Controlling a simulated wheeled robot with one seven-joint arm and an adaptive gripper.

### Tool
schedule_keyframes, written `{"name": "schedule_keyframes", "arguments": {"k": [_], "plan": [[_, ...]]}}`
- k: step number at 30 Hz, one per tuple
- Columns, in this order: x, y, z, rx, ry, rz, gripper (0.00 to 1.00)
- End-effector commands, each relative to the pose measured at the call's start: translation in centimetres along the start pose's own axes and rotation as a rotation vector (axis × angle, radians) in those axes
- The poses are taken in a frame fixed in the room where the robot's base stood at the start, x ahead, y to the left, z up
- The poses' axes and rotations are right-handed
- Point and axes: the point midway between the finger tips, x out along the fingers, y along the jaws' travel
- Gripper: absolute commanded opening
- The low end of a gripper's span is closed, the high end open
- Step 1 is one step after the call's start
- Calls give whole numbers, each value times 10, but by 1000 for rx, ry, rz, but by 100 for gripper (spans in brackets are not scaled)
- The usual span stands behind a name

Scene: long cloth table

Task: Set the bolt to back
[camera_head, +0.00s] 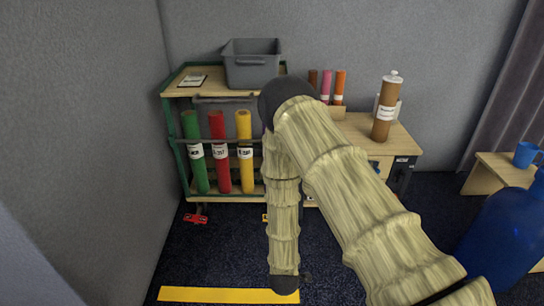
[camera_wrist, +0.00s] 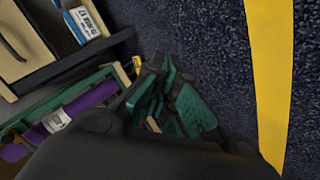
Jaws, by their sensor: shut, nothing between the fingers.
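Upright cloth bolts stand in a green-framed rack in the head view: a green bolt (camera_head: 193,150), a red bolt (camera_head: 219,150) and a yellow bolt (camera_head: 244,150), each with a white label. A purple bolt (camera_wrist: 88,108) with a white label lies across the left of the wrist view, beside a green rack bar (camera_wrist: 30,112). My gripper (camera_wrist: 165,95), with dark fingers and green pads, is shut and empty. It is apart from the purple bolt, over the dark carpet. My arm covers part of the rack in the head view, and I cannot make out the fingers there.
A grey bin (camera_head: 251,70) sits on the rack's top. A red pedal-like piece (camera_head: 195,218) is at its foot. A yellow floor strip (camera_head: 225,295) lies in front, with open carpet (camera_head: 215,250) between.

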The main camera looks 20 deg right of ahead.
Motion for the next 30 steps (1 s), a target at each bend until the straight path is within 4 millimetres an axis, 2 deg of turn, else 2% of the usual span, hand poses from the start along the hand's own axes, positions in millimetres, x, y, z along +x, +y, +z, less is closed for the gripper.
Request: {"name": "schedule_keyframes", "arguments": {"k": [1, 6, 12, 15, 18, 21, 25, 30], "plan": [[13, 13, -31, -48, 40, 77, 0], [31, 66, -122, -220, 89, 350, 0], [21, 122, -216, -383, 19, 654, 0], [9, 143, -250, -443, -54, 767, 0], [-4, 159, -275, -484, -129, 846, 0], [-14, 168, -291, -512, -186, 892, 0], [-20, 173, -299, -529, -228, 917, 0], [-22, 174, -300, -533, -236, 921, 0]]}}
